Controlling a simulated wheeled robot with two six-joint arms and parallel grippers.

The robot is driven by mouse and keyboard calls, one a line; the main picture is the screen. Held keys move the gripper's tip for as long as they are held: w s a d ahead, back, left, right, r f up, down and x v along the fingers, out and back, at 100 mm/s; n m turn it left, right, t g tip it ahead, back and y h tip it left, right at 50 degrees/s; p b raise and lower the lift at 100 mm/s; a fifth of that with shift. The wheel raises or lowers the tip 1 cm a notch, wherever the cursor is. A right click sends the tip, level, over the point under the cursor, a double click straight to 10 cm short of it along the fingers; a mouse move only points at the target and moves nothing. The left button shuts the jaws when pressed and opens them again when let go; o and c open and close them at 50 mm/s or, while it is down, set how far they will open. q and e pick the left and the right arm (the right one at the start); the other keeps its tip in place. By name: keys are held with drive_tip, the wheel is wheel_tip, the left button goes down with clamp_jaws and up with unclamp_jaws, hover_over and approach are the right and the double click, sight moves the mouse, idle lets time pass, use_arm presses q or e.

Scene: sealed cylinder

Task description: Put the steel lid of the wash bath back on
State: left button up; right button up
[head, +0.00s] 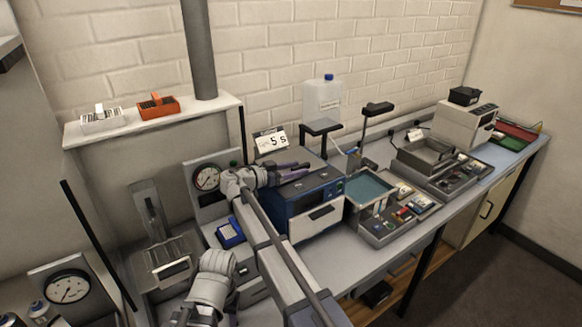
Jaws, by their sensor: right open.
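An open bath with teal liquid (371,187) stands on the bench right of the blue cabinet; no lid covers it. A grey steel, tray-like piece (426,152) sits farther right along the bench. I cannot tell whether it is the steel lid. A steel plate (148,212) leans upright at the left, behind a ribbed steel box. My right gripper (298,171) is open and looks empty, over the top of the blue cabinet and left of the teal bath. My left gripper (190,317) is low at the bottom edge, partly cut off; its jaws are unclear.
The blue cabinet (318,212) and a white jug (322,100) crowd the area by the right gripper. A black-topped stand (321,128) rises behind the bath. Trays of small parts (388,229) lie in front of it. A ribbed steel box (165,262) stands left.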

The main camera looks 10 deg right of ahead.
drive_tip(key=shift+x, duration=1.05)
clamp_jaws()
idle(0.5)
